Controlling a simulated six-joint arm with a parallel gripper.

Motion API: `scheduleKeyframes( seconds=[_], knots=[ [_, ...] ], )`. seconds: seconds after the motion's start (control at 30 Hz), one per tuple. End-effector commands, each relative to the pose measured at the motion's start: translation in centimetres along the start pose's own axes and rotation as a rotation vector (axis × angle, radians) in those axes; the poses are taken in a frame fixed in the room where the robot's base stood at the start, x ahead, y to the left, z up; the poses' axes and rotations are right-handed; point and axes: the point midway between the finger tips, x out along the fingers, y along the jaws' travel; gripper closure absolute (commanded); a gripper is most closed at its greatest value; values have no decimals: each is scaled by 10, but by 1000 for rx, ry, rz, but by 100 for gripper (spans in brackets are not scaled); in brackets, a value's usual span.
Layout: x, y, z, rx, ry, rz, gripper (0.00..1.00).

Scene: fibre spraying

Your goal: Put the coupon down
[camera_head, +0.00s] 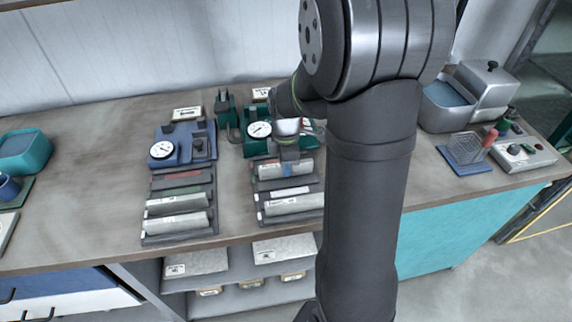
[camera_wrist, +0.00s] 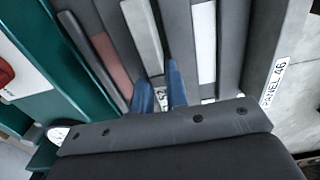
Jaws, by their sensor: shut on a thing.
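My gripper (camera_head: 287,169) is over the right-hand dark rack (camera_head: 262,218), and its blue fingers also show in the wrist view (camera_wrist: 159,92). They are closed on a pale grey coupon (camera_head: 268,172), which shows in the wrist view as a grey strip (camera_wrist: 142,32) running away from the fingers. A small printed label shows between the fingertips. The coupon lies lengthwise along the rack's slots; I cannot tell whether it touches the slot floor. A reddish strip (camera_wrist: 110,58) lies to its left in the wrist view and a white strip (camera_wrist: 203,40) to its right.
Another coupon (camera_head: 295,204) lies in the rack's front slot. A second rack (camera_head: 148,238) with several coupons stands to the left. A green fixture with a dial (camera_head: 259,130) is close behind my gripper, and a blue one (camera_head: 162,150) stands to its left.

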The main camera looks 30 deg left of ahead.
Motion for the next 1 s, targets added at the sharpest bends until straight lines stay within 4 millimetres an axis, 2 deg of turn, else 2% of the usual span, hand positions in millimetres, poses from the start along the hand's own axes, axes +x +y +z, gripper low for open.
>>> scheduleKeyframes(
  seconds=[0.37,0.4,0.5,0.83,1.0],
  knots=[
    [4,0,0,0,0,1,100],
    [5,0,0,0,0,1,85],
    [4,0,0,0,0,1,65],
    [2,0,0,0,0,2,65],
    [-20,1,0,0,0,6,65]
  ],
)
